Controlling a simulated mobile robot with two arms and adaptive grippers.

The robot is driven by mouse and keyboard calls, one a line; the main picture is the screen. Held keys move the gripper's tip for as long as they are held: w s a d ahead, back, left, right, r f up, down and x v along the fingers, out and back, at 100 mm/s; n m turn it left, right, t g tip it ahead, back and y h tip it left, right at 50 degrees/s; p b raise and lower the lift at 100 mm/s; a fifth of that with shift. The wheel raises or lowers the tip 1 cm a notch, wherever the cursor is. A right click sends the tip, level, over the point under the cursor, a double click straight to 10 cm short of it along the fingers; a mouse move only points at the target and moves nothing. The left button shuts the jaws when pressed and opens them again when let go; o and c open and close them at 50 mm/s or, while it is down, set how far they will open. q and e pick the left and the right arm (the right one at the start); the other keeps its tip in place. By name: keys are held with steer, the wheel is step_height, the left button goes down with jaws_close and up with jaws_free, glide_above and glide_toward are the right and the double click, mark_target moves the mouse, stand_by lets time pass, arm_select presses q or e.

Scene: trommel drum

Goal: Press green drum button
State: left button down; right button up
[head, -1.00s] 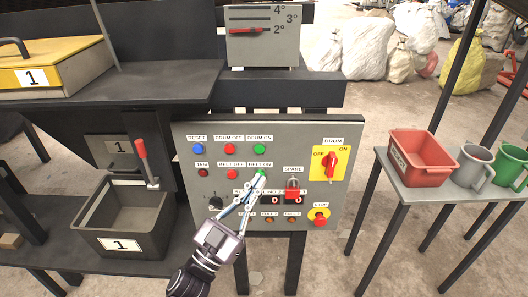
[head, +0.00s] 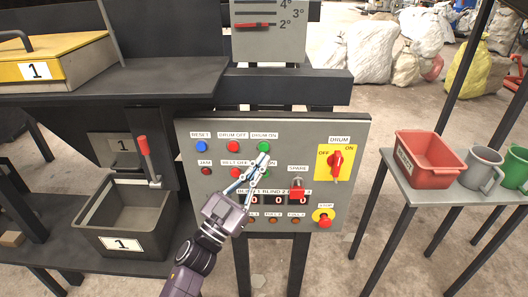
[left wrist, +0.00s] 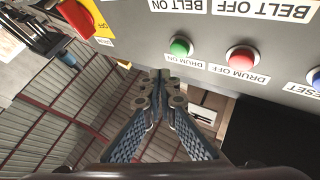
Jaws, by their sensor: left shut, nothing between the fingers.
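The green DRUM ON button (head: 264,146) is in the upper row of the grey control panel (head: 350,215), right of the red DRUM OFF button (head: 233,146). My left gripper (head: 263,157) is shut and empty, its tips appearing just below the green button in the head view. In the left wrist view the panel is upside down. There the green button (left wrist: 180,46) is fully visible, above and right of my shut fingertips (left wrist: 160,74). A gap shows between tips and button in that picture; their depth gap is unclear. My right gripper is not in view.
The green BELT ON button is mostly hidden behind my fingers. The red BELT OFF button (head: 236,172), yellow drum switch (head: 335,161), red spare cover (head: 297,188) and stop button (head: 323,219) are nearby. A side table (head: 440,205) bears a red bin (head: 430,160) and mugs.

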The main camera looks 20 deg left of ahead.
mark_target(264, 147)
arm_select(q)
steer(key=shift+w+a, duration=0.25)
steer(key=shift+w, duration=0.8)
steer(key=shift+w, duration=0.15)
stand_by(0.6)
steer(key=shift+w+a, duration=0.15)
steer(key=shift+w, duration=0.1)
